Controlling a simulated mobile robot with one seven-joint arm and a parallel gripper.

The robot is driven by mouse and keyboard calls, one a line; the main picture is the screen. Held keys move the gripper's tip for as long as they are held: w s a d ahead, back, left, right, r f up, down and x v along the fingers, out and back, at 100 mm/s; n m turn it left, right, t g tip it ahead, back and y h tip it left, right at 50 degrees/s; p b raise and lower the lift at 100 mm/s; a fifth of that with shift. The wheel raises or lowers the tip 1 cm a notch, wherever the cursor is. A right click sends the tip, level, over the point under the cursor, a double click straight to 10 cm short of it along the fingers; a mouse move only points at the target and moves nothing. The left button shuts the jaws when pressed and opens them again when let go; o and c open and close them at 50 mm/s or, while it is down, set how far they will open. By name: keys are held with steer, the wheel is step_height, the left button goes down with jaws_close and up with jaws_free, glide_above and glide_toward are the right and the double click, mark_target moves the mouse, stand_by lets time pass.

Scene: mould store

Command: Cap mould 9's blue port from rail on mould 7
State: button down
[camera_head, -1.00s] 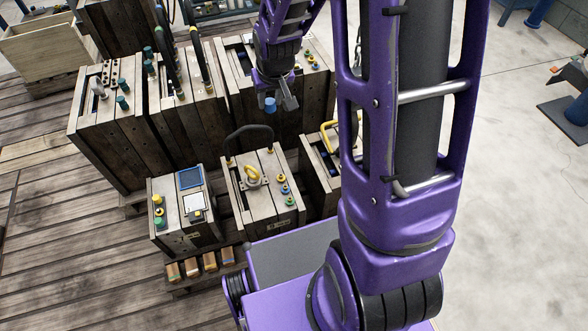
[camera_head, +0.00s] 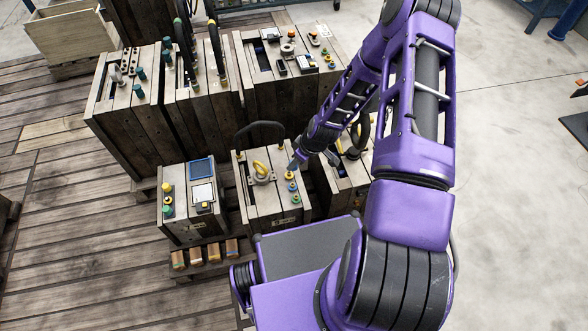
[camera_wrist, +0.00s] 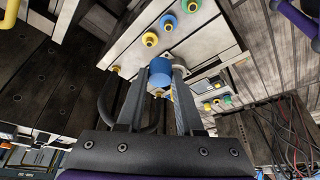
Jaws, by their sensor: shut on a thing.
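My gripper (camera_head: 295,162) is shut on a blue cap (camera_wrist: 160,70), which sits between the two fingertips in the wrist view. It is over the back right part of the middle front mould (camera_head: 250,205), a wooden block. I cannot read the mould numbers or tell which mould is 7 or 9.
A yellow lifting ring (camera_head: 261,170) and a black hose loop (camera_head: 258,127) rise from the middle mould. A smaller block with a blue-framed panel (camera_head: 201,168) stands left, another mould (camera_head: 345,178) right. Taller moulds (camera_head: 140,110) stand behind. Open floor (camera_head: 510,150) lies right.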

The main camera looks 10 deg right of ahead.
mark_target(292, 184)
steer(key=f, duration=0.2)
steer(key=s+f, duration=0.1)
steer(key=shift+a+f+n, duration=0.3)
steer(key=shift+f+n, duration=0.05)
steer(key=shift+n, duration=0.05)
steer(key=shift+f+b, duration=1.4)
steer(key=shift+f, duration=1)
steer(key=shift+f, duration=1)
steer(key=shift+c, duration=2.4)
jaws_free()
steer(key=p+v, duration=0.3)
steer(key=v, duration=1.4)
steer(key=shift+d+r, duration=0.25)
steer(key=shift+w, duration=0.1)
